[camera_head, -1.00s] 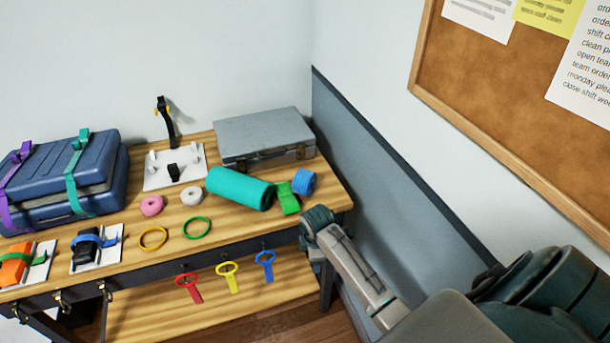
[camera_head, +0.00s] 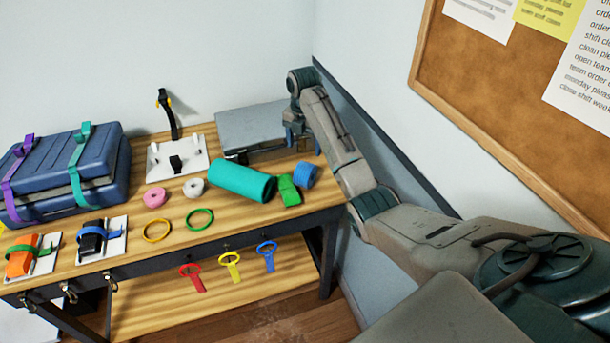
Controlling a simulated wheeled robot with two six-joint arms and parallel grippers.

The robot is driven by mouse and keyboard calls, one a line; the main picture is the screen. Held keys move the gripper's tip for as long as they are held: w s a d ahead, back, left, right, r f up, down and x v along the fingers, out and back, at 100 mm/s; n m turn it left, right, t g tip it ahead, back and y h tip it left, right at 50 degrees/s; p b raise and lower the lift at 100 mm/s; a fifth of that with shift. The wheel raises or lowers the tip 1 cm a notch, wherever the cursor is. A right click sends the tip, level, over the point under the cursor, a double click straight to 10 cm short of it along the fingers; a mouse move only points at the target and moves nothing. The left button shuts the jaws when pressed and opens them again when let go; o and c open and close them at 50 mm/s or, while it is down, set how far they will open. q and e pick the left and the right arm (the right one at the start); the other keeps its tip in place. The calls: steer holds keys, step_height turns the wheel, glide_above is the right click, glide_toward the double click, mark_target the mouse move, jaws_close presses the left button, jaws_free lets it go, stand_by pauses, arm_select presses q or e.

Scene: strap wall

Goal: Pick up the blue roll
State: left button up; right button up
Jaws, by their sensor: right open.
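The blue roll (camera_head: 306,175) lies at the right end of the wooden table, just right of a green strap bundle (camera_head: 288,190). My right gripper (camera_head: 296,140) is over the table's right end, above and a little behind the blue roll, in front of the grey case. Its jaws point down, are open, and appear empty. It looks apart from the roll. My right arm comes in from the lower right. My left gripper is not in view.
A teal roll (camera_head: 240,181) lies left of the green bundle. A grey case (camera_head: 245,130) stands behind. Pink (camera_head: 157,198) and white (camera_head: 194,187) rolls sit further left. The right wall (camera_head: 400,165) is close to my arm. Coloured rings hang below the table's front edge.

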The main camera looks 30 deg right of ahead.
mark_target(305, 166)
steer(key=shift+w+d+b, duration=0.15)
steer(key=shift+b, duration=0.2)
step_height(305, 166, down, 2)
steer(key=shift+f+b, duration=0.1)
steer(key=shift+b, duration=0.8)
steer(key=shift+f+p, duration=0.3)
steer(key=shift+p, duration=0.05)
step_height(305, 166, down, 2)
steer(key=shift+p, duration=0.35)
steer(key=shift+d+f+p, duration=0.1)
steer(key=shift+f+p, duration=0.25)
steer(key=shift+f, duration=0.05)
step_height(305, 166, down, 4)
steer(key=shift+d+r+p, duration=0.1)
steer(key=shift+r+p, duration=0.1)
steer(key=shift+p, duration=0.6)
steer(key=shift+w+f, duration=0.1)
steer(key=shift+f, duration=0.35)
